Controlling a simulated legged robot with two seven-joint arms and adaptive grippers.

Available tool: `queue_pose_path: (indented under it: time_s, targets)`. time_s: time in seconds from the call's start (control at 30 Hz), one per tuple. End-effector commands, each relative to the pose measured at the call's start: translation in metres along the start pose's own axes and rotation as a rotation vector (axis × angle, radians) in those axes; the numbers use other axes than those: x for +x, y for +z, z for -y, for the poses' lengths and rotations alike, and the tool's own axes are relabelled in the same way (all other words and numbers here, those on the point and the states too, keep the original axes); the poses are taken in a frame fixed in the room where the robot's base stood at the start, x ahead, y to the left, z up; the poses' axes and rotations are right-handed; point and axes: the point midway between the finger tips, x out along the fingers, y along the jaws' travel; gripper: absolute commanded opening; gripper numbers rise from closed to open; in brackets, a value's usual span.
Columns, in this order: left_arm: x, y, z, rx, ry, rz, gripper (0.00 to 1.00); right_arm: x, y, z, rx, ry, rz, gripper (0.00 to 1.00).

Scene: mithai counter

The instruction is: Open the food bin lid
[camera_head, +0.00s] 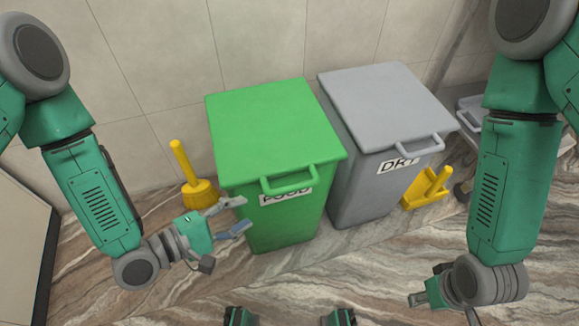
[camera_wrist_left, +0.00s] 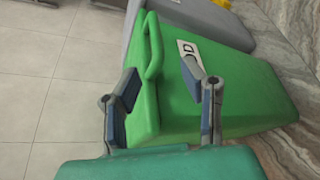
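The green food bin (camera_head: 285,225) stands against the tiled wall, its label partly covered by the handle. Its green lid (camera_head: 273,125) lies closed on top, with a loop handle (camera_head: 289,181) at the front edge. My left gripper (camera_head: 240,216) is open and empty, in front of the bin's left side and lower in the picture than the handle. In the left wrist view, the handle (camera_wrist_left: 153,47) shows beyond the spread fingers (camera_wrist_left: 163,100), apart from them. My right gripper (camera_head: 420,299) is only partly seen at the lower right, away from the bin; its fingers are unclear.
A grey bin (camera_head: 365,195) labelled DRY, lid closed, stands close to the right of the green one. A yellow brush (camera_head: 199,190) is on the left and a yellow dustpan (camera_head: 426,190) on the right. The marbled floor in front is clear.

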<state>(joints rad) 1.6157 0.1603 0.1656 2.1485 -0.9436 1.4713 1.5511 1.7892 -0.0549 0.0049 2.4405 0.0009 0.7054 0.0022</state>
Motion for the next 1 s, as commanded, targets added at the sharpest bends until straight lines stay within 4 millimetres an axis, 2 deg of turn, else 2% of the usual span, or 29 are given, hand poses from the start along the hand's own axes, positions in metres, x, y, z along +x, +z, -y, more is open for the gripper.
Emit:
queue_pose_path:
  time_s: [0.17,0.27,0.7,0.83,1.0]
  targets:
    - [0.01,0.002,-0.002,-0.031,0.02,0.02,0.37,0.004,0.001,0.0,0.0,0.0,0.001,0.4]
    - [0.025,0.001,-0.002,-0.03,0.021,0.021,0.37,0.008,0.001,0.0,0.0,0.0,0.001,0.4]
    - [0.113,0.001,-0.003,-0.029,0.02,0.02,0.37,0.032,0.002,0.0,0.0,0.0,0.0,0.4]
    - [0.129,0.001,-0.004,-0.03,0.02,0.019,0.37,0.035,0.002,0.0,0.0,0.0,0.0,0.4]
    - [0.138,0.001,-0.004,-0.032,0.018,0.016,0.37,0.037,0.002,0.0,0.0,0.0,0.0,0.4]
